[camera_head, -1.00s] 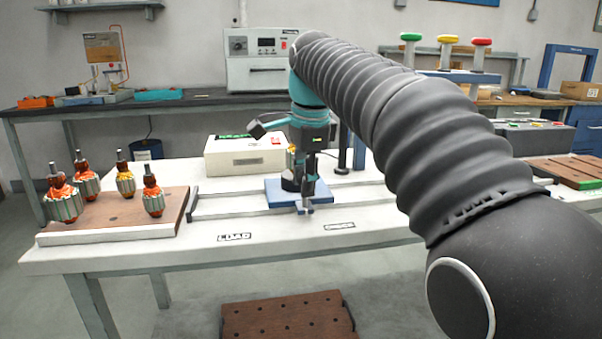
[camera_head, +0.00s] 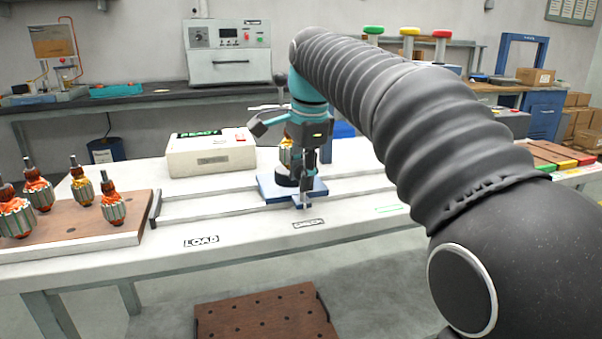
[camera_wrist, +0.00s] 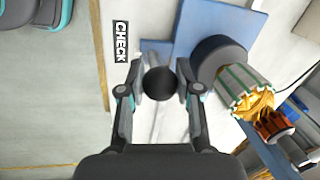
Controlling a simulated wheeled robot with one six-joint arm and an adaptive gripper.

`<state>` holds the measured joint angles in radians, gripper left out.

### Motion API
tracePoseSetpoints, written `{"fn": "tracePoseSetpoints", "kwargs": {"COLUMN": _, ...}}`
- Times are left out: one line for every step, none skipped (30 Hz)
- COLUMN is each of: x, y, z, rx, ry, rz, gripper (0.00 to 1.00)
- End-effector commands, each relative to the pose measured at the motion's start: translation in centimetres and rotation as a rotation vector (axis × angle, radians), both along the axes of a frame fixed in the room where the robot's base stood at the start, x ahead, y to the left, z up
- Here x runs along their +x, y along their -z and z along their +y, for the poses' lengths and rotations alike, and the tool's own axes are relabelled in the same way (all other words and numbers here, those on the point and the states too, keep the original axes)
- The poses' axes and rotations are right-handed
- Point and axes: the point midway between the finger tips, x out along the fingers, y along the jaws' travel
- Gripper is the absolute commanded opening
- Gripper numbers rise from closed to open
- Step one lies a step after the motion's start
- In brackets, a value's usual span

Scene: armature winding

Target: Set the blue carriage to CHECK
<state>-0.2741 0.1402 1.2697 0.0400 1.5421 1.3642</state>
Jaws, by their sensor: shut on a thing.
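The blue carriage (camera_head: 270,190) sits on the rails of the white bench, with its front tab level with the CHECK label (camera_head: 308,223). An armature with a copper winding (camera_wrist: 255,103) is held at the carriage's dark round block (camera_wrist: 216,58). My gripper (camera_head: 309,182) is low over the carriage's front. In the wrist view my gripper (camera_wrist: 158,76) is shut on a dark round knob (camera_wrist: 159,84), one finger on each side. The CHECK label (camera_wrist: 121,42) lies just left of the blue tab there. My arm hides part of the carriage in the head view.
The LOAD label (camera_head: 201,241) is further left on the bench's front edge. A wooden board (camera_head: 90,228) with several armatures stands at the left. A cream box (camera_head: 210,155) with a green display stands behind the rails. My arm covers the right side.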

Motion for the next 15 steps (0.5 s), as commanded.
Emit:
{"fn": "tracePoseSetpoints", "kwargs": {"x": -0.01, "y": 0.03, "z": -0.02, "rx": 0.000, "ry": 0.000, "rz": 0.001, "gripper": 0.36}}
{"fn": "tracePoseSetpoints", "kwargs": {"x": -0.02, "y": 0.04, "z": -0.02, "rx": 0.001, "ry": 0.001, "rz": 0.001, "gripper": 0.43}}
{"fn": "tracePoseSetpoints", "kwargs": {"x": -0.01, "y": 0.04, "z": -0.03, "rx": 0.001, "ry": 0.001, "rz": 0.001, "gripper": 0.53}}
{"fn": "tracePoseSetpoints", "kwargs": {"x": -0.01, "y": 0.04, "z": -0.04, "rx": 0.000, "ry": 0.001, "rz": 0.001, "gripper": 0.59}}
{"fn": "tracePoseSetpoints", "kwargs": {"x": 0.00, "y": 0.04, "z": -0.05, "rx": 0.000, "ry": 0.001, "rz": 0.001, "gripper": 0.59}}
{"fn": "tracePoseSetpoints", "kwargs": {"x": 0.00, "y": 0.04, "z": -0.05, "rx": 0.000, "ry": 0.001, "rz": 0.001, "gripper": 0.59}}
{"fn": "tracePoseSetpoints", "kwargs": {"x": 0.00, "y": 0.03, "z": -0.05, "rx": 0.000, "ry": 0.001, "rz": 0.001, "gripper": 0.59}}
{"fn": "tracePoseSetpoints", "kwargs": {"x": 0.00, "y": 0.03, "z": -0.06, "rx": 0.000, "ry": 0.001, "rz": 0.001, "gripper": 0.59}}
{"fn": "tracePoseSetpoints", "kwargs": {"x": 0.00, "y": 0.03, "z": -0.06, "rx": 0.000, "ry": 0.001, "rz": 0.001, "gripper": 0.59}}
{"fn": "tracePoseSetpoints", "kwargs": {"x": 0.00, "y": 0.03, "z": -0.05, "rx": 0.000, "ry": 0.001, "rz": 0.001, "gripper": 0.59}}
{"fn": "tracePoseSetpoints", "kwargs": {"x": 0.00, "y": 0.02, "z": -0.06, "rx": 0.000, "ry": 0.001, "rz": 0.001, "gripper": 0.59}}
{"fn": "tracePoseSetpoints", "kwargs": {"x": 0.00, "y": -0.01, "z": -0.05, "rx": 0.000, "ry": 0.001, "rz": 0.001, "gripper": 0.59}}
{"fn": "tracePoseSetpoints", "kwargs": {"x": 0.00, "y": -0.05, "z": -0.06, "rx": 0.000, "ry": 0.001, "rz": 0.001, "gripper": 0.59}}
{"fn": "tracePoseSetpoints", "kwargs": {"x": -0.01, "y": -0.14, "z": -0.06, "rx": 0.000, "ry": 0.001, "rz": 0.000, "gripper": 0.59}}
{"fn": "tracePoseSetpoints", "kwargs": {"x": -0.03, "y": -0.34, "z": -0.07, "rx": 0.000, "ry": 0.001, "rz": 0.000, "gripper": 0.59}}
